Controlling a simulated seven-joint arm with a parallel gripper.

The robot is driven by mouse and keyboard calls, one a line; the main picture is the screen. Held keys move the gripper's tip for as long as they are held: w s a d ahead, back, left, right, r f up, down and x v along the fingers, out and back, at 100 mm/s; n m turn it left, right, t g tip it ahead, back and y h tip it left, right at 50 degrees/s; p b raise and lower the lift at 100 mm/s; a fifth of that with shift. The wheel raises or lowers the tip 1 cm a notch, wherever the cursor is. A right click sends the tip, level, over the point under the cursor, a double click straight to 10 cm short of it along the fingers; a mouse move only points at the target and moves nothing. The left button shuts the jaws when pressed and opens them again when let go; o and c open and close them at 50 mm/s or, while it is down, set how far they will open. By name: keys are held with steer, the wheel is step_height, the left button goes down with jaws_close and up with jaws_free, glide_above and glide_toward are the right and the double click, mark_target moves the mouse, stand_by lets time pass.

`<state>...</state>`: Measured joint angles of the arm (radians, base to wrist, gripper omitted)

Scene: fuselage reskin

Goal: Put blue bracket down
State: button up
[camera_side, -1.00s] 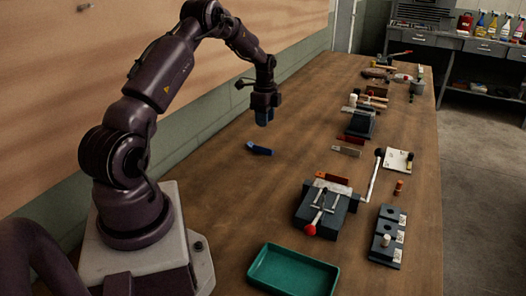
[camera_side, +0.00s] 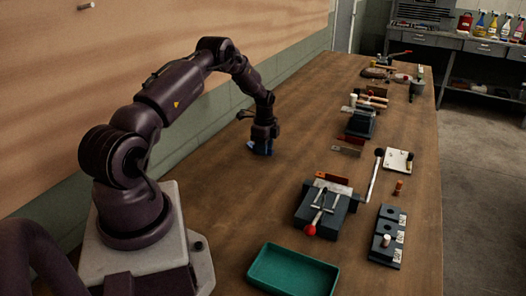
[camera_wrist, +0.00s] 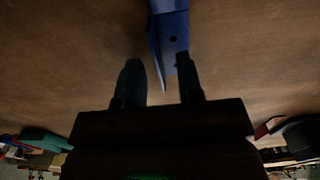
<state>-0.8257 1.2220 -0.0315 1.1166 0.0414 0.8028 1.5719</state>
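The blue bracket (camera_side: 251,145) lies on the wooden table, mostly hidden behind my gripper in the side view. My gripper (camera_side: 262,151) is down at table level, right at the bracket. In the wrist view the bracket (camera_wrist: 171,30) is a blue angled piece with a hole, reaching from the top edge down towards my fingers. My gripper (camera_wrist: 160,78) shows two dark fingers spread apart, with the bracket's near end between them. A gap shows between the left finger and the bracket. The right finger is very near it; I cannot tell whether they touch.
A grey clamp fixture (camera_side: 326,211) with a red-tipped handle stands to the right. A green tray (camera_side: 292,272) is at the front, and a dark block with holes (camera_side: 387,238) is near the right edge. Bare table surrounds my gripper.

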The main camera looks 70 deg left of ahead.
jaws_close()
steer(key=shift+r, duration=0.15)
